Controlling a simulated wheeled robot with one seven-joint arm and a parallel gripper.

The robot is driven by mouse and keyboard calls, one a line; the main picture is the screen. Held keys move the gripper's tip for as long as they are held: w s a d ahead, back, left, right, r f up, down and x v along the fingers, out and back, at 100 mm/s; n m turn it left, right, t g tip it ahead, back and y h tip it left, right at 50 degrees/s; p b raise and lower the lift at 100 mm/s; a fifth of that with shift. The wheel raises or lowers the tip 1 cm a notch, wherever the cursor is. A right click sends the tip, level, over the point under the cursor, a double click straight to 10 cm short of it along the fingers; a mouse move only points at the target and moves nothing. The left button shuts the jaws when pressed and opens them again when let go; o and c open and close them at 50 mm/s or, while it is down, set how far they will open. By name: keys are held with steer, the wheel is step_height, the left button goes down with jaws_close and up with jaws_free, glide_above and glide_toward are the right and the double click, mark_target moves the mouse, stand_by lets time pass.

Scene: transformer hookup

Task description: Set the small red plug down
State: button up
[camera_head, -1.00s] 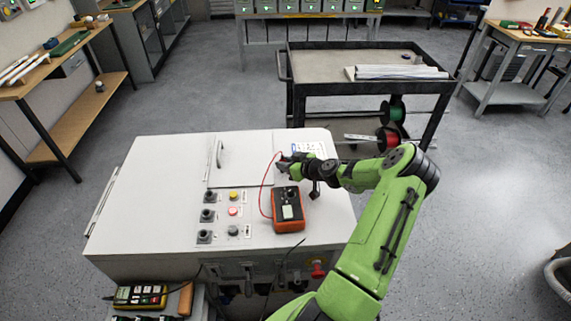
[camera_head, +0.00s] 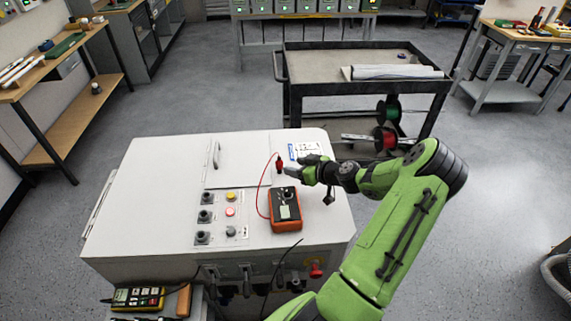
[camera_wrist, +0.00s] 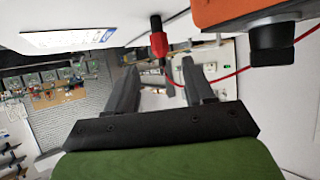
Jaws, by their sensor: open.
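The small red plug (camera_head: 279,164) stands upright on the white cabinet top, with a thin red lead looping from it to the orange meter (camera_head: 285,210). My gripper (camera_head: 291,172) is open and empty just to the right of the plug, low over the cabinet top. In the wrist view the plug (camera_wrist: 158,44) shows beyond the two parted fingers of my gripper (camera_wrist: 160,80), apart from them. Its black end touches or nearly touches the white surface. The orange meter (camera_wrist: 235,10) fills the top right there.
The cabinet top (camera_head: 155,190) has a row of buttons and knobs (camera_head: 230,211) left of the meter. A white label (camera_head: 304,150) lies behind the plug. A dark cart (camera_head: 330,68) stands behind the cabinet. The left part of the cabinet top is clear.

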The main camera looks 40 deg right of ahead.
steer(key=v, duration=0.5)
steer(key=w+a+r+n+g+y, duration=0.15)
steer(key=a+r+g, duration=0.25)
steer(key=a, duration=0.7)
steer(key=a+r+n+g, duration=0.25)
steer(key=a+r, duration=0.25)
steer(key=a, duration=0.6)
steer(key=s+a+r+m, duration=0.2)
steer(key=s+a+r, duration=0.2)
steer(key=s+a, duration=0.2)
steer(key=s+a+r+m+h, duration=0.1)
steer(key=s+a+r, duration=0.4)
steer(key=s, duration=0.6)
steer(key=shift+a+r+m, duration=0.3)
steer(key=shift+a+m, duration=0.2)
steer(key=shift+a, duration=0.1)
steer(key=shift+s+g+h, duration=0.1)
steer(key=shift+g+h, duration=0.15)
